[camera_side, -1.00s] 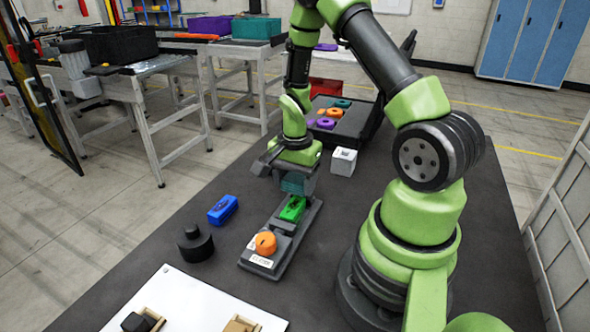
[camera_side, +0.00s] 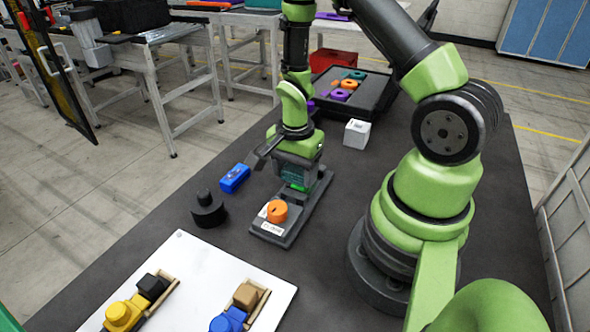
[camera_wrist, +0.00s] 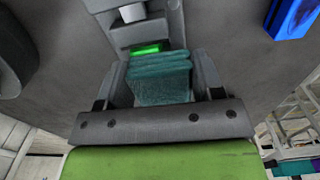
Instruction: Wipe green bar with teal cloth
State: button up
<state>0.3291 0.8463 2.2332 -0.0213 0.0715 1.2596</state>
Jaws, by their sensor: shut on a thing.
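My gripper (camera_side: 294,176) is shut on the folded teal cloth (camera_wrist: 160,80), which also shows as a small patch between the fingers in the side view (camera_side: 291,175). The cloth is low over the grey fixture (camera_side: 308,210). The green bar (camera_wrist: 147,48) sits in that fixture. Only a strip of the bar shows past the cloth's edge in the wrist view, and a sliver of it in the side view (camera_side: 301,188). The rest is hidden by the cloth and gripper. I cannot tell whether cloth and bar touch.
An orange piece (camera_side: 277,212) sits at the fixture's near end. A blue block (camera_side: 235,178) and a black round piece (camera_side: 207,211) lie left of it. A white cube (camera_side: 357,134) and a dark tray (camera_side: 374,97) stand behind. A white board (camera_side: 205,275) lies in front.

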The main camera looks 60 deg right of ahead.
jog(key=shift+d, duration=2.75)
notch_tip(320, 180, up, 8)
jog(key=shift+r, duration=0.1)
